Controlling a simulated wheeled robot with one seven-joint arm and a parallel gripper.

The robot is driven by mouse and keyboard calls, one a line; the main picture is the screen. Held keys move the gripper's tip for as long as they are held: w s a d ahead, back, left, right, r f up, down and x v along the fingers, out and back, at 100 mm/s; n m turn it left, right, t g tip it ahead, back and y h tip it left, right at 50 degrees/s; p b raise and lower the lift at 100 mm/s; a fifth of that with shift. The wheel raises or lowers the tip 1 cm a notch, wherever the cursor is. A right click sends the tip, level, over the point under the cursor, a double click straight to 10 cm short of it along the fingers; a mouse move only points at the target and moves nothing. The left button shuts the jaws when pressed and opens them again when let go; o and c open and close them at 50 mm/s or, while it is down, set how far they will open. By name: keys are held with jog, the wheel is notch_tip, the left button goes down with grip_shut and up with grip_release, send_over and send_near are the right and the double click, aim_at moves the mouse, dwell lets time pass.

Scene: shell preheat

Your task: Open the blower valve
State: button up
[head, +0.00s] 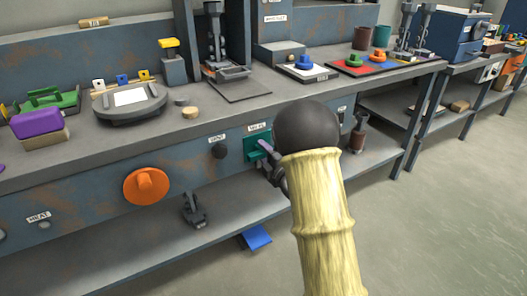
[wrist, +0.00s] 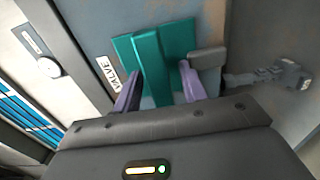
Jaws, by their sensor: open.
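The blower valve (head: 254,146) is a teal plate on the front panel of the bench, under a small label. In the wrist view its teal plate (wrist: 180,38) carries a raised teal bar (wrist: 150,62), with a VALVE label (wrist: 109,75) at its left. My gripper (wrist: 160,85) is open, with one purple finger on each side of the bar. I cannot tell whether the fingers touch it. In the head view my gripper (head: 268,150) is at the plate, and my arm hides part of that area.
A black knob (head: 219,151) and a large orange dial (head: 147,186) are on the panel left of the valve. A lower shelf (head: 120,250) runs below, with a dark clamp-like item (head: 194,211) on it. The floor (head: 440,220) at the right is clear.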

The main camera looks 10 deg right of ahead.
jog(key=shift+a, duration=0.1)
grip_shut()
jog(key=shift+m, duration=0.4)
jog(key=m, duration=0.3)
jog(key=shift+f+m, duration=0.1)
jog(key=shift+m, duration=0.2)
jog(key=m, duration=0.4)
jog(key=shift+m, duration=0.3)
jog(key=m+p, duration=0.1)
jog(key=m, duration=0.4)
jog(key=shift+p, duration=0.4)
jog(key=shift+m+p, duration=0.6)
jog(key=shift+m, duration=1.3)
jog(key=shift+f, duration=0.1)
